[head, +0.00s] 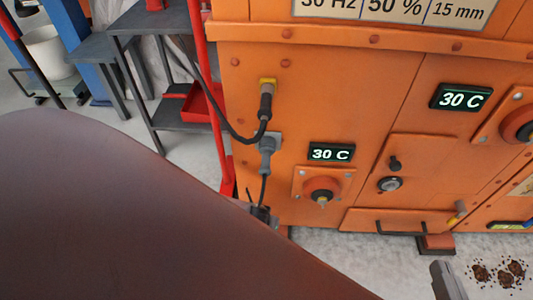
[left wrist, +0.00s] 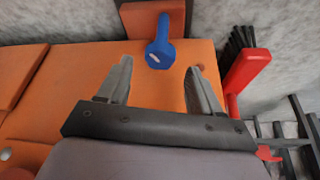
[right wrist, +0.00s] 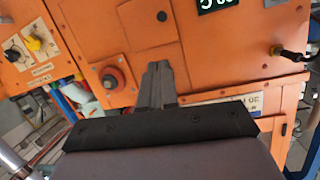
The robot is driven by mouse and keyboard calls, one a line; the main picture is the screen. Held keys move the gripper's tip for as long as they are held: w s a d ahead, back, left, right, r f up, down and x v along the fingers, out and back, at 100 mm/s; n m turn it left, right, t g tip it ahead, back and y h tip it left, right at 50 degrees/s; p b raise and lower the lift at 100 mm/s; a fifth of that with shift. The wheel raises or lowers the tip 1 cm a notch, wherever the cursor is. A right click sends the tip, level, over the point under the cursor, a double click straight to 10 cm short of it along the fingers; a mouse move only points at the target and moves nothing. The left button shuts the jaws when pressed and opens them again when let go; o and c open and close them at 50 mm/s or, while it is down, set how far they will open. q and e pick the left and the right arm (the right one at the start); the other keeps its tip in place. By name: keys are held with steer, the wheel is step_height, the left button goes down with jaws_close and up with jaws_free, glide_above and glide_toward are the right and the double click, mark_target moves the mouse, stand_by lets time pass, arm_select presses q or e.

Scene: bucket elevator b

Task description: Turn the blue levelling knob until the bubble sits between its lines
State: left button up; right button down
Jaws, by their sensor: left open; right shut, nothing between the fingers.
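The blue levelling knob (left wrist: 160,52) shows in the left wrist view, in front of an orange foot block. My left gripper (left wrist: 159,64) is open, its two fingers apart on either side of the knob in the picture. I cannot tell whether they touch it. A small level with a yellow-green strip in a blue frame (head: 510,226) is at the right edge of the head view; its bubble is too small to read. My right gripper (head: 448,281) is shut and empty at the bottom right; it also shows in the right wrist view (right wrist: 158,68) against the orange panel.
The orange machine (head: 330,85) fills the right, with red knobs (head: 322,190), displays and a black handle (head: 402,230). Cables hang at its left. A grey table (head: 165,25) stands farther left. Brown debris (head: 497,273) lies on the floor. My arm hides the lower left.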

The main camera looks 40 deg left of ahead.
arm_select(q)
steer(key=shift+b+x, duration=0.55)
steer(key=shift+x, duration=0.6)
steer(key=shift+w+f, duration=0.1)
steer(key=shift+f, duration=0.3)
arm_select(e)
steer(key=shift+s+d+r+n+t, duration=0.1)
steer(key=shift+s+d+n+t, duration=0.15)
steer(key=shift+d+n+t, duration=0.25)
steer(key=shift+d, duration=0.1)
arm_select(q)
steer(key=c, duration=1)
steer(key=shift+n, duration=0.3)
